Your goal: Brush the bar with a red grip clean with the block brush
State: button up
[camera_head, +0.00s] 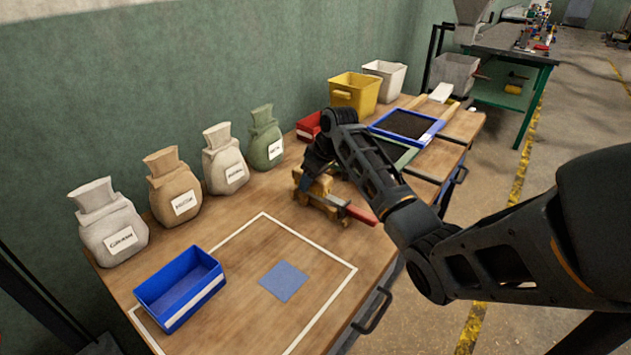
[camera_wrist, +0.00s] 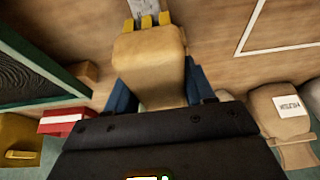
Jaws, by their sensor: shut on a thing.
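My gripper (camera_head: 309,180) is shut on the block brush, whose wooden block (camera_wrist: 150,62) sits between the two blue fingers in the wrist view. Yellow bristle tufts (camera_wrist: 147,21) show at the block's far end, beside a pale metal piece (camera_wrist: 143,6) that looks like part of the bar. In the head view the bar's red grip (camera_head: 361,214) sticks out to the right, just below my gripper, by a yellowish wooden holder (camera_head: 325,206). The brush is close over the bar; I cannot tell whether the bristles touch it. My gripper and the brush hide most of the bar.
Several labelled sacks (camera_head: 225,160) stand along the wall. A red bin (camera_head: 309,126), yellow bin (camera_head: 355,92) and blue-framed screen (camera_head: 407,124) are farther back.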

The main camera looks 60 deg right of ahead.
aim_at(329, 182)
jog(key=shift+s+a+p, duration=0.2)
jog(key=shift+s+p, duration=0.35)
jog(key=shift+s, duration=0.25)
jog(key=shift+s+a+p, duration=0.25)
jog(key=shift+s+p, duration=0.3)
jog(key=shift+s, duration=0.3)
jog(key=shift+s+a+p, duration=0.2)
jog(key=shift+s+p, duration=0.35)
jog(key=shift+s, duration=0.25)
jog(key=shift+w+d+f+b, duration=0.1)
jog(key=shift+w+d+b, duration=0.15)
jog(key=shift+w, duration=0.55)
jog(key=shift+w+d+r+b, duration=0.1)
jog(key=shift+w+d+b, duration=0.1)
jog(key=shift+w, duration=0.65)
jog(key=shift+w+d+f+b, duration=0.15)
jog(key=shift+w+b, duration=0.1)
jog(key=shift+w, duration=0.55)
jog(key=shift+s+a+r+p, duration=0.15)
jog(key=shift+s+r+p, duration=0.05)
jog(key=shift+s+p, duration=0.45)
jog(key=shift+s+a+p, duration=0.15)
jog(key=shift+s+p, duration=0.2)
jog(key=shift+s, duration=0.3)
jog(key=shift+s, duration=0.1)
